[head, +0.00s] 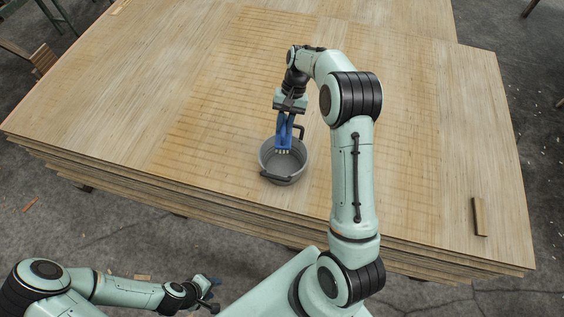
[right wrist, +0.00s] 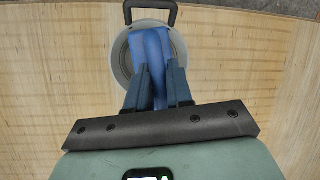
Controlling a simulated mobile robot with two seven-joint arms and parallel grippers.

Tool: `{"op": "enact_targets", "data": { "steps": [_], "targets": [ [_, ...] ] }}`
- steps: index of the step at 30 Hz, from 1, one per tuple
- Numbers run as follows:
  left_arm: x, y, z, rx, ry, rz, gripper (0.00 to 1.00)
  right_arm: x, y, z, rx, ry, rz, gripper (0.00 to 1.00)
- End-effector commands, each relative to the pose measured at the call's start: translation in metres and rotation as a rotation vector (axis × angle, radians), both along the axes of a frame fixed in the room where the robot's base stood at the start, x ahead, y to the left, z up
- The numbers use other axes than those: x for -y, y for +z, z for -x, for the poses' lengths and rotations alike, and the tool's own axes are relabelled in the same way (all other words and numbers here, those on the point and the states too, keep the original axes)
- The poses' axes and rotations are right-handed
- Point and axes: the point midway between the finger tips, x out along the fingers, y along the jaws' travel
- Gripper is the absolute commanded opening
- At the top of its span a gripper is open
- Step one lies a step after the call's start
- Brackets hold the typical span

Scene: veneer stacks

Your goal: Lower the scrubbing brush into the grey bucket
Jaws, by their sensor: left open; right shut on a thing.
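The grey bucket (head: 283,175) stands on the veneer stack, near its front edge, with dark handles on its rim. My right gripper (head: 288,112) is above it, pointing down, shut on the blue scrubbing brush (head: 284,134). The brush hangs with its pale bristle end over the bucket's opening; I cannot tell how far it is inside the rim. In the right wrist view the blue brush (right wrist: 151,50) is between the fingers (right wrist: 157,85), and the bucket's rim (right wrist: 122,62) shows around and behind it. My left gripper (head: 212,292) is open and empty, low and clear of the stack.
The veneer stack (head: 210,95) has a wide, bare top around the bucket. A small wooden block (head: 479,216) lies near its right front corner. Wood scraps lie on the concrete floor (head: 60,215) in front of the stack.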

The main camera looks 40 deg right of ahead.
Motion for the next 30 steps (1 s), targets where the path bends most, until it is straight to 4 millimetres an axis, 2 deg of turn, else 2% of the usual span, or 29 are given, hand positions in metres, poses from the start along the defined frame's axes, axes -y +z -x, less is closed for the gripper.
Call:
{"op": "enact_targets", "data": {
  "steps": [17, 30],
  "targets": [
    [0.0, -0.003, 0.003, -0.003, 0.0, 0.0, 0.43, -0.004, -0.001, 0.003, -0.001, 0.0, -0.001, 0.0],
    [0.0, -0.009, 0.01, -0.011, 0.0, 0.0, 0.43, -0.004, -0.022, 0.003, -0.002, 0.0, 0.0, 0.0]
  ]
}}
